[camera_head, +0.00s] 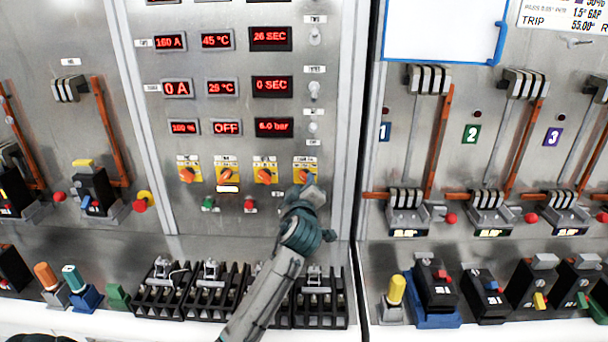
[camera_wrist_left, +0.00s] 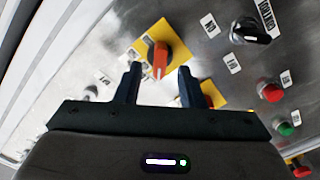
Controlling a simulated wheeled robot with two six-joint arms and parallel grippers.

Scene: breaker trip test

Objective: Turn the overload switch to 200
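Several orange rotary switches on yellow plates sit in a row on the middle panel; their labels are too small to read, so I cannot tell which is marked overload. My left gripper (camera_head: 309,188) is at the rightmost switch (camera_head: 304,174) and hides its lower part. In the left wrist view, my left gripper (camera_wrist_left: 159,82) is open, its two fingers apart. An orange knob (camera_wrist_left: 160,59) on a yellow plate shows between and just beyond the fingertips. A second yellow-plated switch (camera_wrist_left: 211,94) is partly hidden behind the right-hand finger. My right gripper is not in view.
Red displays above the switches include one reading 160 A (camera_head: 169,43). A green button (camera_head: 208,203) and a red button (camera_head: 250,205) sit below. Toggle switches (camera_head: 314,89) are above my gripper. Black terminal blocks (camera_head: 162,290) line the ledge; lever breakers stand on both sides.

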